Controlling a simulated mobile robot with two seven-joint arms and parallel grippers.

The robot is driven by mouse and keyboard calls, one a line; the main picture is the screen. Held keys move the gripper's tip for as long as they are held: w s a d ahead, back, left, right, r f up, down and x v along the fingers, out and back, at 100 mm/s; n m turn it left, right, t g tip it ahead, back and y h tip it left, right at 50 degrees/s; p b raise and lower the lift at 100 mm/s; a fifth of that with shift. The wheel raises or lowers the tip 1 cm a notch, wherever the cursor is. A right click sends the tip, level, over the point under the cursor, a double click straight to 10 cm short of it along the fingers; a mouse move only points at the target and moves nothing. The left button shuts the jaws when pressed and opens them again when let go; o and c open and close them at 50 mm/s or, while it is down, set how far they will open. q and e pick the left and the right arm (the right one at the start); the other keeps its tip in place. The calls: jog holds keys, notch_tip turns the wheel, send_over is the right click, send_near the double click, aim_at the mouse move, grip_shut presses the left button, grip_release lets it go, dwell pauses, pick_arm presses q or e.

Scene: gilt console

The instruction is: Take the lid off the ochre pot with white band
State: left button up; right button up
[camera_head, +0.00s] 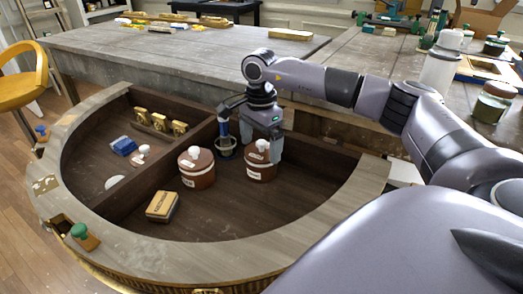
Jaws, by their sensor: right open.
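Two similar reddish-brown pots with white marks and pale knobs on their lids stand in the semicircular gilt console. The left pot (196,169) is free of my gripper. The right pot (259,172) stands under my right gripper (263,153). That gripper is open and points down at the lid, with one finger at the right side of the lid. The far finger is partly hidden, and I cannot tell whether the fingers touch it. Both lids appear seated. I cannot tell which pot is the ochre one. My left gripper is not in view.
A dark cup with a blue-handled tool (225,148) stands between the pots, close to my gripper. A yellow-brown box (162,206) lies in front. Dark dividers (155,184) cross the console, and its wide rim (215,258) curves round the front. The front floor is mostly clear.

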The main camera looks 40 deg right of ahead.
aim_at(260, 143)
jog(key=c, duration=0.8)
notch_tip(260, 143, up, 20)
jog(key=p, duration=0.4)
